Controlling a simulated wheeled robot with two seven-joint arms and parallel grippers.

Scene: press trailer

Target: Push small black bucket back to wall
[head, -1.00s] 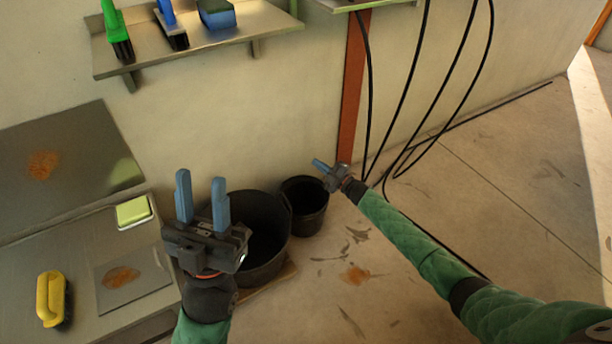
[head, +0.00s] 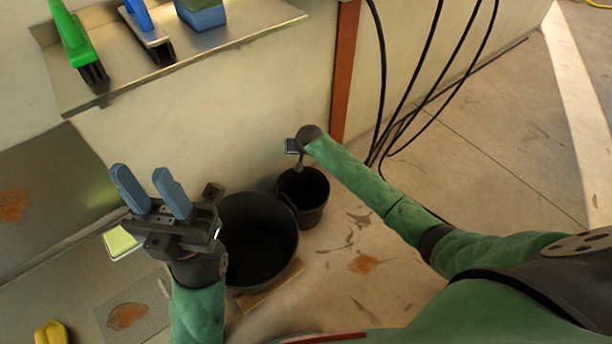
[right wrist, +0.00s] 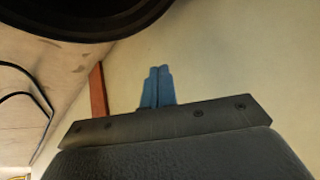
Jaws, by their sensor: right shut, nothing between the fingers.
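The small black bucket (head: 314,196) stands upright on the floor, just right of the large black tub (head: 262,238), with a gap to the wall that I cannot judge. My right gripper (head: 296,150) is above the bucket's far rim, close to the wall; its fingers are hard to make out there. In the right wrist view my right gripper (right wrist: 157,85) shows its blue fingers together and empty. A dark round rim (right wrist: 70,20), likely the bucket's, fills the top left there. My left gripper (head: 146,188) is open and empty, raised in front of the tub's left side.
A metal shelf (head: 190,62) with brushes is on the wall. A steel counter (head: 85,275) with a yellow brush (head: 50,333) is at lower left. A red-brown post (head: 343,75) and hanging black cables (head: 408,85) are right of the bucket. The floor at right (head: 480,180) is mostly clear.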

